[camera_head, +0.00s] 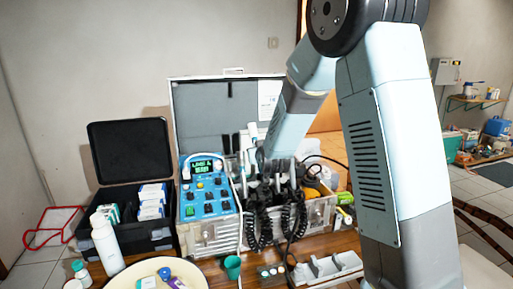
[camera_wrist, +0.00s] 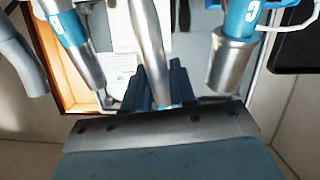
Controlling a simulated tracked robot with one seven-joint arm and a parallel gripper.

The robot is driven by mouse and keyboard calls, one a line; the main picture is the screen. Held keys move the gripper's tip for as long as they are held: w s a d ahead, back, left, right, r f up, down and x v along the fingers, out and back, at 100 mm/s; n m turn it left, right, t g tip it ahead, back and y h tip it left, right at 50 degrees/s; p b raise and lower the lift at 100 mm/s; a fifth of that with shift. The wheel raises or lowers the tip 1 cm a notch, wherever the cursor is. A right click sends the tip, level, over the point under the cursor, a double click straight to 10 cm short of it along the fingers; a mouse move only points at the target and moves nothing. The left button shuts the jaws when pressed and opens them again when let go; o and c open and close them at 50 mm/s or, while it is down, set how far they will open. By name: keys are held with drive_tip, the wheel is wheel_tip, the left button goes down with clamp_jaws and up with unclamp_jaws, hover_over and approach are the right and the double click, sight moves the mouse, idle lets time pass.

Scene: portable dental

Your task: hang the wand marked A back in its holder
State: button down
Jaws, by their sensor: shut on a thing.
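My gripper (camera_wrist: 160,80) is shut on a slim silver wand (camera_wrist: 149,40) between its two dark fingers in the wrist view. No letter can be read on this wand, so I cannot tell if it is the one marked A. A blue-and-silver wand (camera_wrist: 80,45) is to its left and another (camera_wrist: 232,55) to its right; each bears a white letter, perhaps C or G. In the head view my gripper (camera_head: 266,168) is at the row of wands on the open case, right of the blue control panel (camera_head: 208,190). My arm and the hoses hide the holder slots.
Black coiled hoses (camera_head: 256,228) hang in front of the case. A green cup (camera_head: 232,267), a round tray (camera_head: 128,278) and a white tray (camera_head: 328,266) stand in front. A black case (camera_head: 130,150) stands open at left. A grey wand (camera_wrist: 20,55) is at far left in the wrist view.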

drive_tip(key=shift+s+d+f, duration=0.1)
drive_tip(key=shift+s+f, duration=0.15)
drive_tip(key=shift+f, duration=0.45)
drive_tip(key=shift+r, duration=0.15)
drive_tip(key=shift+s+a+f, duration=0.25)
drive_tip(key=shift+s+f, duration=0.1)
drive_tip(key=shift+s, duration=0.05)
drive_tip(key=shift+a+f, duration=0.1)
idle(0.3)
drive_tip(key=shift+f, duration=0.15)
drive_tip(key=shift+s+f, duration=0.35)
drive_tip(key=shift+f, duration=0.55)
drive_tip(key=shift+s+f, duration=0.3)
drive_tip(key=shift+f, duration=0.6)
drive_tip(key=shift+f, duration=0.2)
drive_tip(key=shift+s+d+f, duration=0.15)
drive_tip(key=shift+s+f, duration=0.1)
drive_tip(key=shift+f, duration=0.3)
drive_tip(key=shift+s+d+f, duration=0.1)
drive_tip(key=shift+s+f, duration=0.1)
drive_tip(key=shift+f, duration=0.35)
